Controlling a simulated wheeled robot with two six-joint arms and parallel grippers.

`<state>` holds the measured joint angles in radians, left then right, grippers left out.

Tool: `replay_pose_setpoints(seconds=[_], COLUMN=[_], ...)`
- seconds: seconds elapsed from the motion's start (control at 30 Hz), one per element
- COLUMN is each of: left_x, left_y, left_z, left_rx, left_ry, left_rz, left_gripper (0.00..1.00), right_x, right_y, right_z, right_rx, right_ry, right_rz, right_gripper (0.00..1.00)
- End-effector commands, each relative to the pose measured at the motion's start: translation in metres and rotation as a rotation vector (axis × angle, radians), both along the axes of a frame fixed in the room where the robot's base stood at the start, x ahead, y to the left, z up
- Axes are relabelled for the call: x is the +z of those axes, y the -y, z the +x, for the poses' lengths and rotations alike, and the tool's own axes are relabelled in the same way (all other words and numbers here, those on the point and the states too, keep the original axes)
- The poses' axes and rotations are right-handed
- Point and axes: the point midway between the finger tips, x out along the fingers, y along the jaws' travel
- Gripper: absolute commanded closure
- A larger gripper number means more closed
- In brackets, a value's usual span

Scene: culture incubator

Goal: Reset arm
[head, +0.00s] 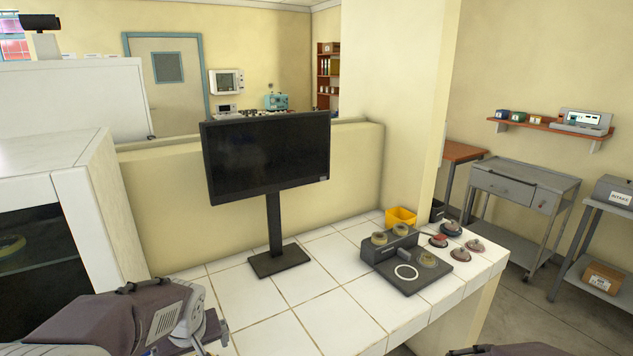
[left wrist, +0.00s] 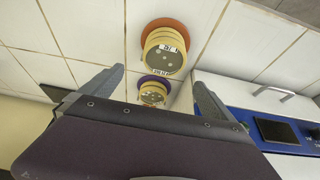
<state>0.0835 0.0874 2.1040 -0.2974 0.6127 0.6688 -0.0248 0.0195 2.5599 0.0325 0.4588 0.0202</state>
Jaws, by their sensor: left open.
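My left arm comes in at the lower left of the head view, with its gripper (head: 212,336) low over the white tiled counter (head: 320,310). In the left wrist view, the left gripper (left wrist: 160,80) has its two grey fingers spread wide apart with nothing held between them. Past the fingers are a round stack with an orange rim and a label (left wrist: 165,47) and a smaller round stack with a purple rim (left wrist: 153,91), both on the tiles. My right gripper is not visible; only a dark edge shows at the bottom right of the head view.
A black monitor (head: 268,152) stands mid-counter. A white cabinet with a dark door (head: 40,245) is at left. A black device with round holders (head: 405,277), a yellow bin (head: 400,217) and several red-based dishes (head: 475,245) are at right. A blue-fronted device (left wrist: 245,115) stands beside the left gripper.

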Motion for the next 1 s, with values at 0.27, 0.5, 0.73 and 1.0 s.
replay_pose_setpoints(seconds=[0.27, 0.5, 0.73, 1.0], left_x=[-0.031, -0.072, -0.090, -0.089], left_y=[0.035, 0.068, 0.081, 0.081], left_z=[-0.043, -0.109, -0.137, -0.136], left_rx=[-0.070, -0.263, -0.484, -0.516], left_ry=[-0.093, -0.233, -0.278, -0.278], left_rz=[-0.052, -0.106, -0.111, -0.102], left_gripper=[0.00, 0.00, 0.00, 0.00], right_x=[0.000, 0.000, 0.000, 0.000], right_y=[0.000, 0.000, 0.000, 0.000], right_z=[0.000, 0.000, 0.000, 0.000], right_rx=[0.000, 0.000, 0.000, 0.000], right_ry=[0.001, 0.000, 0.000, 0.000], right_rz=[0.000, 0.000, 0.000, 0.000], right_gripper=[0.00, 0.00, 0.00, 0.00])
